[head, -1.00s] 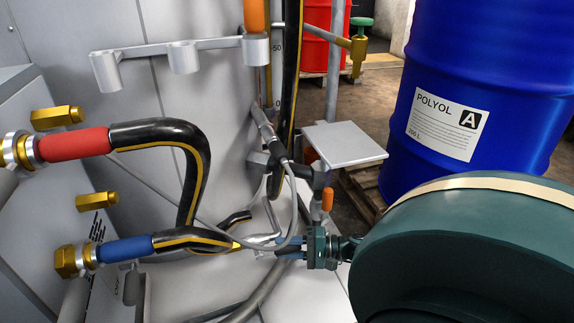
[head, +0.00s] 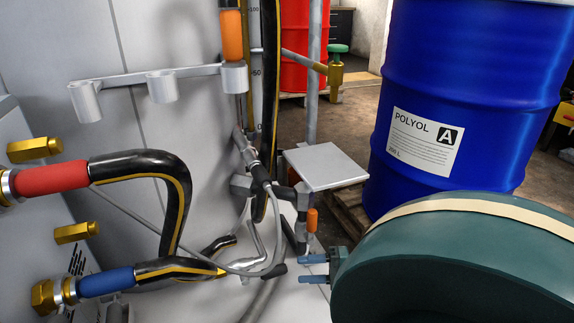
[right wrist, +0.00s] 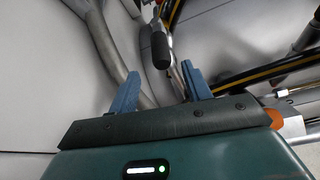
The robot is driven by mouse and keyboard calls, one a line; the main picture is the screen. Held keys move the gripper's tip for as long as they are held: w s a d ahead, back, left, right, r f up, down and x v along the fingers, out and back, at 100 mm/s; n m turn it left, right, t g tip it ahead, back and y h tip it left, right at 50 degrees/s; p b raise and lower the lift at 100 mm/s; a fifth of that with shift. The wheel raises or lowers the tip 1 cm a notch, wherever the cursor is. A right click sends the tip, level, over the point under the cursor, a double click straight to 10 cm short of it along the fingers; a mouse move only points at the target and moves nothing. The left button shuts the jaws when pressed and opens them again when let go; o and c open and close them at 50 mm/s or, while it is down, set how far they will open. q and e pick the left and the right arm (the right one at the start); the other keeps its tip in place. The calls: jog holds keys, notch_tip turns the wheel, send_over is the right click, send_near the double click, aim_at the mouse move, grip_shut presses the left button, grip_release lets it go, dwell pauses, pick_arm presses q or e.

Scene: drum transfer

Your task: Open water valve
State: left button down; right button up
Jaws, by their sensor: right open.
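A brass tap with a green knob (head: 337,66) stands on a pipe at the back, beside the grey post. A lever with a black grip (head: 273,271) lies near the grey pipework at the lower middle. Its black grip also shows in the right wrist view (right wrist: 160,46). I cannot tell which of these is the water valve. My right gripper (head: 304,270) is open and empty, with its blue fingers pointing left, a little right of the black grip. In the right wrist view my right gripper (right wrist: 158,76) has its fingers well apart. My left gripper is out of view.
Hoses with a red sleeve (head: 52,179) and a blue sleeve (head: 106,281) are at the left. A grey bracket (head: 160,84) is above them. A flat grey plate (head: 326,166) sits above my right gripper. A blue drum (head: 470,90) stands behind.

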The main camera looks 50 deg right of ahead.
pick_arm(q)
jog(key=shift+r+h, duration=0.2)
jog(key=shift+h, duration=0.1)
pick_arm(e)
jog(key=v, duration=0.3)
jog(key=shift+s+d, duration=0.2)
jog(key=shift+s, duration=0.05)
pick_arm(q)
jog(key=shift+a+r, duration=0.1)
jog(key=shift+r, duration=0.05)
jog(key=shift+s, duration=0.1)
